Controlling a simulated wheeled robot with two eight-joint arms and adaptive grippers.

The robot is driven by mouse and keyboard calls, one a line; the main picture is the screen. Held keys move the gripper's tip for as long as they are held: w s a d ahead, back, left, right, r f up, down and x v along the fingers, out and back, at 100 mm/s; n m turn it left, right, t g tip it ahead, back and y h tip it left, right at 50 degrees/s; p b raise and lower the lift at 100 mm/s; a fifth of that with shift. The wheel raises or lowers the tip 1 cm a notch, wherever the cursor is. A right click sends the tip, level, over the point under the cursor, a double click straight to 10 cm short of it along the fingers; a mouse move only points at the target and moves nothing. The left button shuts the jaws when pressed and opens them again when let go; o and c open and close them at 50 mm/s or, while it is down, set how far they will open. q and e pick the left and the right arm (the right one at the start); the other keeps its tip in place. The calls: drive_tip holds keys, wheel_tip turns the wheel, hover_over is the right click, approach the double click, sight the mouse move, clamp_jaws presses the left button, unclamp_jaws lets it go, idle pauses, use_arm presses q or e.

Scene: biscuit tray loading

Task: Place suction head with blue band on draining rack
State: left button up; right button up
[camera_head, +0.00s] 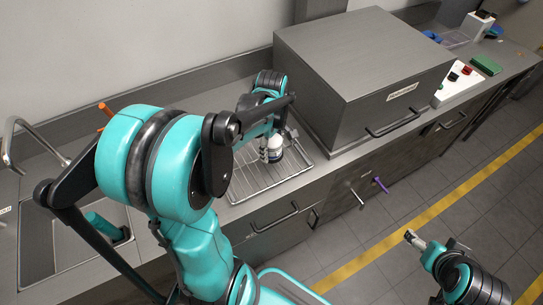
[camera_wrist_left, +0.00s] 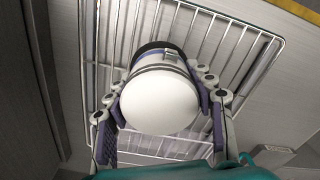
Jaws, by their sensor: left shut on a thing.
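The suction head (camera_head: 275,144) has a rounded white body and a dark end. In the left wrist view, the suction head (camera_wrist_left: 160,98) shows its white dome towards me, with a thin blue band and a dark rim at the far side. My left gripper (camera_head: 270,152) is shut on it, with a finger on each side. The wire draining rack (camera_head: 258,186) lies on the counter below; it also shows in the left wrist view (camera_wrist_left: 104,40). I cannot tell whether the head touches the wires. My right gripper (camera_head: 414,240) is away over the floor; its jaw state is unclear.
A large grey cabinet (camera_head: 350,60) stands close to the right of the rack. A sink (camera_head: 62,245) with a tap (camera_head: 12,140) is at the left. A white panel with knobs (camera_head: 455,82) and a green block (camera_head: 486,64) lie beyond the cabinet.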

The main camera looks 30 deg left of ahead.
sight(272, 155)
use_arm(q)
drive_tip(key=shift+f+b, duration=0.75)
drive_tip(key=shift+f, duration=1.2)
drive_tip(key=shift+f, duration=0.2)
drive_tip(key=o, duration=1.2)
drive_tip(key=shift+r, duration=0.15)
